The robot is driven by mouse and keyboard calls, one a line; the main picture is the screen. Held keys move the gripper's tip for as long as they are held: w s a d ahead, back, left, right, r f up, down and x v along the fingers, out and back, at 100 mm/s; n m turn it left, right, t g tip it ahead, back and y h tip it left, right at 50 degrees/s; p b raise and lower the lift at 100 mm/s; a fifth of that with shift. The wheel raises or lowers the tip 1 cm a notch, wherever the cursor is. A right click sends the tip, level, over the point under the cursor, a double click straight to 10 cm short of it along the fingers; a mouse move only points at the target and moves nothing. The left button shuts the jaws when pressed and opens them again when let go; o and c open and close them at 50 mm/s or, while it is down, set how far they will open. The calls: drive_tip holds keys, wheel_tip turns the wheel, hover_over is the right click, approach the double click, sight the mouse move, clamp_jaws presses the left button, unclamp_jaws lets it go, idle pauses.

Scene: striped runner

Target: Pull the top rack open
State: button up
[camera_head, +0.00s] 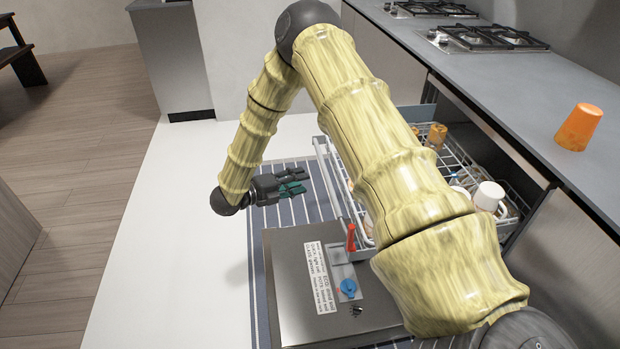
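The top rack (322,160) is a grey wire rack that stands out from under the counter, above the lowered dishwasher door (290,300). It holds a white mug (488,196), an orange-brown cup (436,136) and other pieces partly covered by my arm. My gripper (304,181) has dark teal fingers with a gap between them and nothing in it. It is left of the rack's front edge and points toward it, seemingly with a small gap. My arm hides the middle of the rack.
A red-tipped piece (350,238) and a blue knob (347,289) are by the door panel. An orange cup (578,127) stands on the grey counter (500,95), with gas burners (490,38) farther back. The striped runner (262,225) and pale floor left are clear.

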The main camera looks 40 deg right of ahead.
drive_tip(key=shift+w+a+r, duration=0.1)
drive_tip(key=shift+a+r, duration=0.1)
drive_tip(key=shift+a, duration=1.05)
drive_tip(key=s+a+f+n+t+y, duration=0.3)
drive_tip(key=s+f+n, duration=0.1)
drive_tip(key=f+n, duration=0.35)
drive_tip(key=s+a+f+n+t+y, duration=0.2)
drive_tip(key=s+a+f+n+y, duration=0.2)
drive_tip(key=f+n, duration=0.35)
drive_tip(key=s+a+f+n+t+y, duration=0.35)
drive_tip(key=f+n, duration=0.25)
drive_tip(key=n, duration=0.2)
drive_tip(key=s+a+f+n+g+y, duration=0.1)
drive_tip(key=s+a+n+g+y, duration=0.15)
drive_tip(key=s+n, duration=0.45)
drive_tip(key=s+a+f+n+g+y, duration=0.1)
drive_tip(key=s+a+n+g, duration=0.15)
drive_tip(key=s, duration=0.85)
drive_tip(key=s+a+f+n+g+y, duration=0.25)
drive_tip(key=s+n, duration=0.25)
drive_tip(key=s, duration=0.4)
wheel_tip(320, 180, up, 15)
drive_tip(key=p, duration=1.4)
drive_tip(key=shift+d+r, duration=0.15)
drive_tip(key=shift+d, duration=0.25)
